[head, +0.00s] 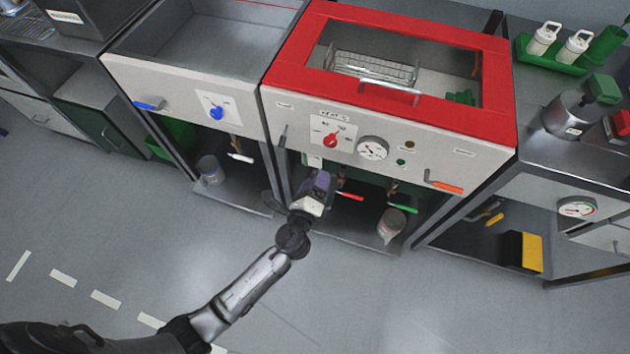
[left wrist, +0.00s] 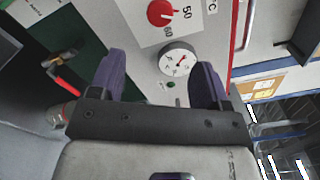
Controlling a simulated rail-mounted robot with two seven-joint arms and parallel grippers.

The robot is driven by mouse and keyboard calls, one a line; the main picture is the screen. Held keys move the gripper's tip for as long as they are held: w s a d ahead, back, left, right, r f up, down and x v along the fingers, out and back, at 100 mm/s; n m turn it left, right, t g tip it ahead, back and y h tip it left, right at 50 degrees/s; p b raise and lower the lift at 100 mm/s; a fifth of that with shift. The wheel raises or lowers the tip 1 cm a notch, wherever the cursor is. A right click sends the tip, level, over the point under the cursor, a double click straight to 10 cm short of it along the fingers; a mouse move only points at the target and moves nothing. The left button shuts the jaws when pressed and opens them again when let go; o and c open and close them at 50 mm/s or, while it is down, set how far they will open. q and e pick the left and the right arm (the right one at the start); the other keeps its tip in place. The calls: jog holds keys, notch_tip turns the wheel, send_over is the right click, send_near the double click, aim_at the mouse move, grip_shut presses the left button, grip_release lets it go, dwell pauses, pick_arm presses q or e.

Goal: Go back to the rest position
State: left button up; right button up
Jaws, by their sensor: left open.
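My left gripper (head: 318,184) is in front of the red-topped machine, below its red dial (head: 331,141) in the head view. In the left wrist view its two purple fingers (left wrist: 160,85) stand wide apart with nothing between them. Beyond them the wrist view shows the gauge (left wrist: 178,60) and the red dial (left wrist: 161,13) on the white front panel. The red-handled valve (head: 349,196) is just right of the gripper in the head view, and its red handle also shows at the left of the wrist view (left wrist: 68,84). My right gripper is in neither view.
The machine's red lid frame (head: 398,108) surrounds a window with a wire basket (head: 372,70) inside. A green-handled valve (head: 402,208) and a jar (head: 391,224) are below the panel. An orange handle (head: 444,187) sticks out at right. Open grey floor (head: 340,310) lies in front.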

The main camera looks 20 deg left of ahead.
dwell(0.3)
pick_arm(q)
jog(key=s+a+f+n+g+y, duration=0.2)
jog(key=a+n+g+y, duration=0.25)
jog(key=n, duration=0.55)
jog(key=s+r+n+g+h+p, duration=0.25)
jog(key=s+n+g, duration=0.25)
jog(key=s, duration=0.9)
jog(key=s+r+n+g+h+p, duration=0.15)
jog(key=s+n+g+h, duration=0.35)
jog(key=s, duration=0.8)
notch_tip(320, 180, up, 37)
jog(key=p, duration=3.8)
jog(key=shift+a+n+y, duration=0.15)
jog(key=shift+n+y, duration=0.15)
jog(key=shift+f, duration=0.1)
